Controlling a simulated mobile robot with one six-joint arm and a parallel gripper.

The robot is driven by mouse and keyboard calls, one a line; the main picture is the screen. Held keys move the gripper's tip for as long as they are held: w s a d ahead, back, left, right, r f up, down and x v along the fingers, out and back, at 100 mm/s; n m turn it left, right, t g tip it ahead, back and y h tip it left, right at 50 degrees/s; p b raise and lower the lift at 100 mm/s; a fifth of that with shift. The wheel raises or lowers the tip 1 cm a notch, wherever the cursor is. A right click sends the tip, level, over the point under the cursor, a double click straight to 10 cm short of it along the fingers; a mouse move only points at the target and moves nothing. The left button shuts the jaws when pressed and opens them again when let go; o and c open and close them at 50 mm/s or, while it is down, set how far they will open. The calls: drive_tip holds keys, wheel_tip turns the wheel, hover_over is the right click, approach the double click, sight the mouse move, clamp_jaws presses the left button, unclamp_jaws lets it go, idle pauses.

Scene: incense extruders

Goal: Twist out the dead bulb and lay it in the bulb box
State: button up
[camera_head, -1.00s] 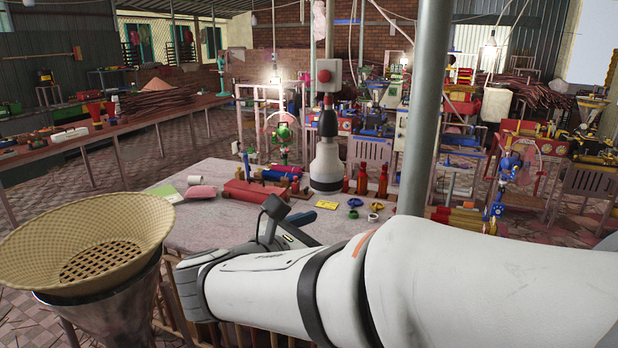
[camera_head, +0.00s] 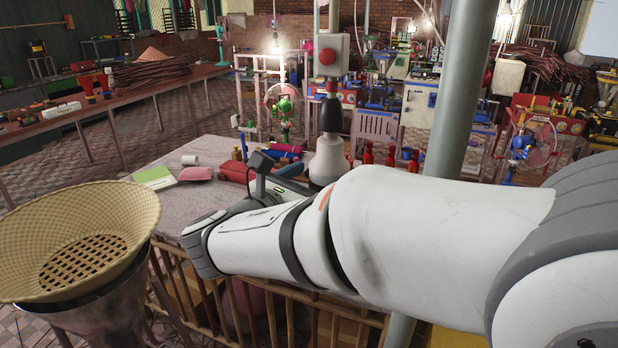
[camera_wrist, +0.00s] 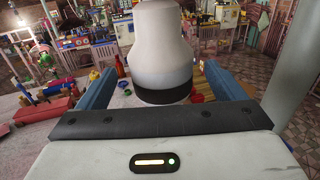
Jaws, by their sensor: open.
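A pale, unlit bulb (camera_head: 328,158) hangs below a black socket (camera_head: 331,115) in the head view. It has a dark band near its lower end. In the wrist view the bulb (camera_wrist: 160,45) hangs upright in front of my gripper (camera_wrist: 160,75), whose two blue fingers are spread to either side of it. I cannot tell whether the fingers touch it. In the head view my gripper (camera_head: 300,187) is beside the bulb's lower end, partly hidden by my arm. I cannot make out which thing, if any, is the bulb box.
A grey post (camera_head: 463,85) stands close on the right. A table (camera_head: 205,203) below holds a red case (camera_head: 238,172), a green pad (camera_head: 153,177) and red bottles (camera_head: 368,154). A woven basket (camera_head: 125,215) stands at the front left.

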sight(327, 174)
drive_tip(key=shift+x, duration=1.5)
drive_tip(key=c, duration=1.1)
drive_tip(key=o, duration=0.4)
drive_tip(key=shift+c, duration=1.3)
drive_tip(key=shift+p, duration=0.4)
drive_tip(key=shift+a+m+g+h+p, duration=0.1)
drive_tip(key=shift+m+g+h+p, duration=1.3)
drive_tip(key=shift+m+g+h, duration=0.6)
drive_tip(key=shift+f, duration=0.5)
drive_tip(key=shift+f+b, duration=1.25)
drive_tip(key=shift+f, duration=1.1)
